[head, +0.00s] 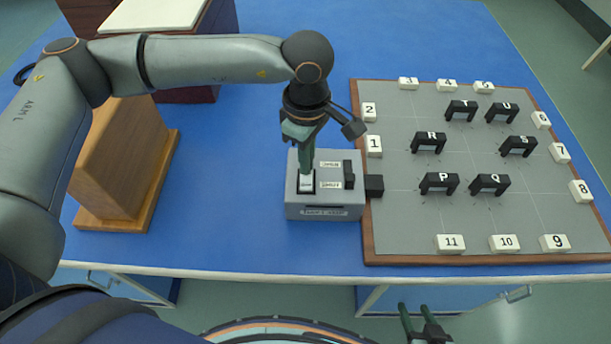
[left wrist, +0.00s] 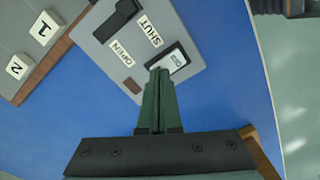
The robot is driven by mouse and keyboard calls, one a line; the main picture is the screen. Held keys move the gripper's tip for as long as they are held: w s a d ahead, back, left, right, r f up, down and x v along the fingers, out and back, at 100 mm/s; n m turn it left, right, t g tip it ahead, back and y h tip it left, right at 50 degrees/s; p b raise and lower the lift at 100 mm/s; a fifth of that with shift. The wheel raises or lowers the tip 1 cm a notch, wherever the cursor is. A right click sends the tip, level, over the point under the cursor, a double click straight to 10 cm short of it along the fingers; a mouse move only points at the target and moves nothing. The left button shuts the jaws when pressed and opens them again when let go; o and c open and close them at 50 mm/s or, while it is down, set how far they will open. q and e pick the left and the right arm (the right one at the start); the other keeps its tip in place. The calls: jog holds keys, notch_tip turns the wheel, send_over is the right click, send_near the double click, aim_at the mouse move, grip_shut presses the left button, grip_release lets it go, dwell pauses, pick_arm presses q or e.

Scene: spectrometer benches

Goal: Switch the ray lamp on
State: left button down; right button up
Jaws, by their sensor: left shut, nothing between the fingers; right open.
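The ray lamp (head: 325,212) is a grey box on the blue table, beside the left edge of the grey board. Its top carries a white rocker switch (head: 306,184) in a dark frame and a black slider (head: 349,173) near labels OPEN and SHUT. In the left wrist view the rocker (left wrist: 172,62) and a dark red square (left wrist: 133,87) also show. My left gripper (head: 306,174) is shut and empty, pointing down at the rocker, its tips partly covering it. I cannot tell if they touch. My right gripper (head: 425,310) is open and empty, below the table's front edge.
The grey board (head: 400,215) has a brown rim, black lettered arches (head: 439,182) and white number tiles (head: 449,243). A wooden block (head: 122,150) stands left; blue table between is clear.

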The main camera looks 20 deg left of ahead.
pick_arm(q)
jog(key=shift+f+b, duration=0.4)
jog(key=shift+f, duration=0.05)
jog(key=shift+r+p, duration=1.75)
jog(key=shift+r, duration=1.8)
jog(key=shift+s, duration=0.1)
